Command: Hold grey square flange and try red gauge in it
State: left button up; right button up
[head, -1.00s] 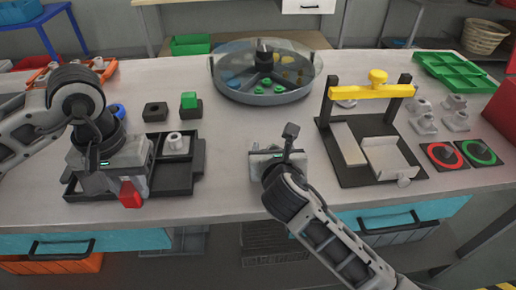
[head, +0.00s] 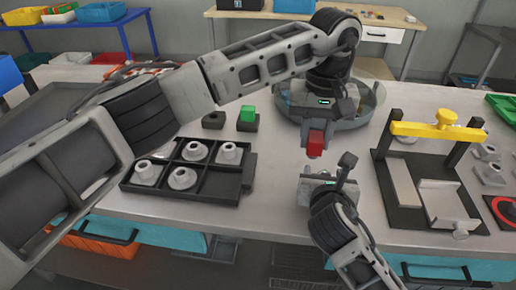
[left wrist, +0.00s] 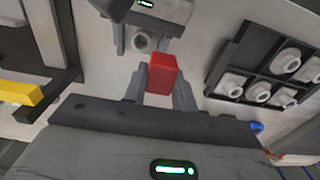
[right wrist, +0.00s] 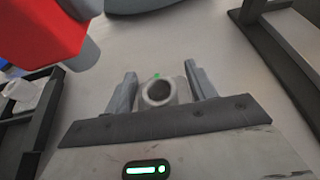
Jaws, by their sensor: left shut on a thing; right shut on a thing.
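My left gripper (head: 315,138) is shut on the red gauge (head: 315,147), a red block pointing down. The gauge shows between its fingers in the left wrist view (left wrist: 162,73) and large at the upper left of the right wrist view (right wrist: 45,35). My right gripper (right wrist: 158,88) is shut on the grey square flange (right wrist: 158,94), whose round open bore faces up. The flange also shows in the left wrist view (left wrist: 143,42), just beyond the gauge. The gauge is outside the bore, apart from the flange and off to one side. In the head view the flange is largely hard to make out.
A black divided tray (head: 188,192) with several grey flanges stands on the left. A green block (head: 248,113) sits in a dark holder. A black fixture with a yellow bar (head: 437,131) stands on the right. A round carousel is behind my left gripper.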

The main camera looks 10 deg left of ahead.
pick_arm(q)
jog(key=shift+s+d+f, duration=0.1)
jog(key=shift+d+f, duration=0.75)
jog(key=shift+f, duration=0.25)
jog(key=shift+d+f, duration=0.85)
jog(key=shift+f, duration=0.25)
jog(key=shift+f, duration=1.2)
dwell(1.6)
notch_tip(320, 180, up, 7)
dwell(1.3)
jog(key=shift+f, duration=0.1)
pick_arm(e)
jog(key=o, duration=1.1)
